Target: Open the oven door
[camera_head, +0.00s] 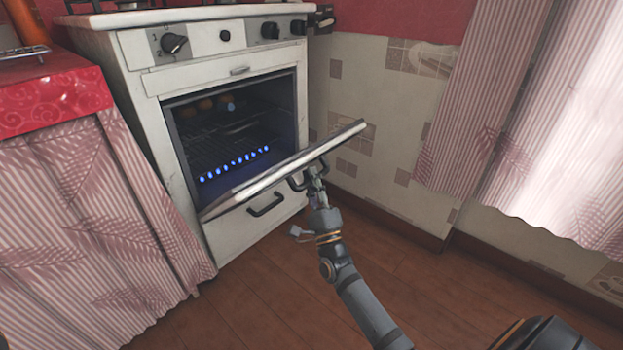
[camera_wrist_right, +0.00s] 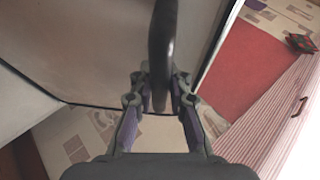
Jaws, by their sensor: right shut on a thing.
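The white oven (camera_head: 215,75) stands at the back left, and its door (camera_head: 290,165) is swung partway down, tilted outward. The dark cavity (camera_head: 235,118) shows a wire rack, a row of blue lights and a few round brownish things inside. My right gripper (camera_head: 313,183) is at the front of the door near its right end, shut on the dark door handle (camera_head: 296,182). In the right wrist view the handle (camera_wrist_right: 162,50) runs between the fingers (camera_wrist_right: 161,100), with the pale door panel behind it. My left gripper is not in view.
A counter with a red cloth (camera_head: 50,95) and striped curtain stands left of the oven. A lower drawer handle (camera_head: 266,205) sits below the door. A tiled wall and a pink striped curtain (camera_head: 500,110) are at right. The wooden floor (camera_head: 420,290) in front is clear.

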